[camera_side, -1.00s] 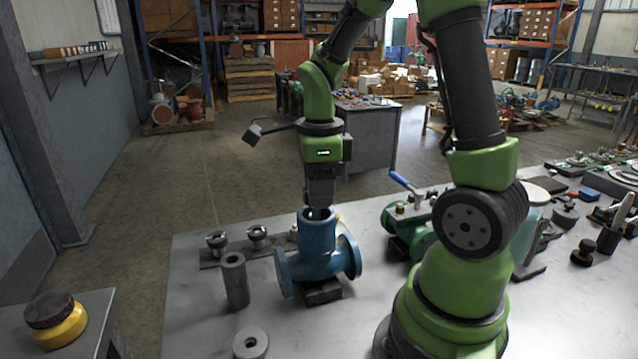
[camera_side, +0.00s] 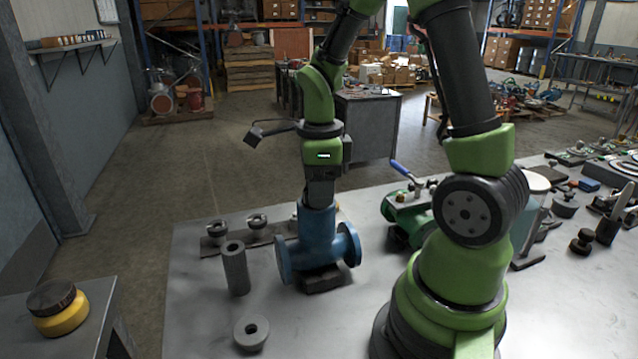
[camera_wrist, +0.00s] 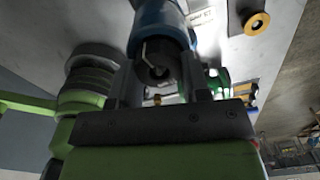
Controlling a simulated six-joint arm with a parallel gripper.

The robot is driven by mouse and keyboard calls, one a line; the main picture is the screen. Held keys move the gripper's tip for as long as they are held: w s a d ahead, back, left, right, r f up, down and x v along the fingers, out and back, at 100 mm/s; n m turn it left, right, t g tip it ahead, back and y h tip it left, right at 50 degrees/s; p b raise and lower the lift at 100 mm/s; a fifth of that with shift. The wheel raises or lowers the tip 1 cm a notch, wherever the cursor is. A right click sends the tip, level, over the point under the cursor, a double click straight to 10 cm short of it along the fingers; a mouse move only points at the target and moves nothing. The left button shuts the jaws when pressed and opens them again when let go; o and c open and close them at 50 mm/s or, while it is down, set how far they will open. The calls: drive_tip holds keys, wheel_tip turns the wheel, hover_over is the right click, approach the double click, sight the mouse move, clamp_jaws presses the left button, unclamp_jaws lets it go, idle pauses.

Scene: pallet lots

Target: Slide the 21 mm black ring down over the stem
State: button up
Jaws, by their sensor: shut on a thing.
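A blue flanged valve body (camera_side: 318,240) stands upright on the bench in the side view. My gripper (camera_side: 319,202) points straight down at its open top, and the fingertips are hidden there by the body. In the wrist view, the blue body (camera_wrist: 161,14) is at the top, just beyond the fingers. My gripper (camera_wrist: 160,76) is shut on a dark round piece, which looks like the black ring (camera_wrist: 157,73), at the mouth of the body. The stem cannot be made out clearly, and I cannot tell whether the ring is around it.
A grey hollow cylinder (camera_side: 235,270) and a grey washer-like disc (camera_side: 251,332) stand left and front of the body. Two small metal fittings (camera_side: 257,224) are behind left. A green device with a blue handle (camera_side: 407,208) is close on the right.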

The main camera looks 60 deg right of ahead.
drive_tip(key=o, duration=1.5)
drive_tip(key=shift+c, duration=0.2)
drive_tip(key=shift+r, duration=3.55)
drive_tip(key=s+a+r+n+t+y, duration=0.1)
drive_tip(key=s+a+r+n+t, duration=0.2)
drive_tip(key=n, duration=0.9)
drive_tip(key=s+a+r+n+t+y, duration=0.1)
drive_tip(key=s+a+r+n+t, duration=0.3)
drive_tip(key=a+n, duration=0.4)
drive_tip(key=s+n, duration=0.1)
drive_tip(key=n, duration=0.4)
drive_tip(key=shift+a, duration=0.25)
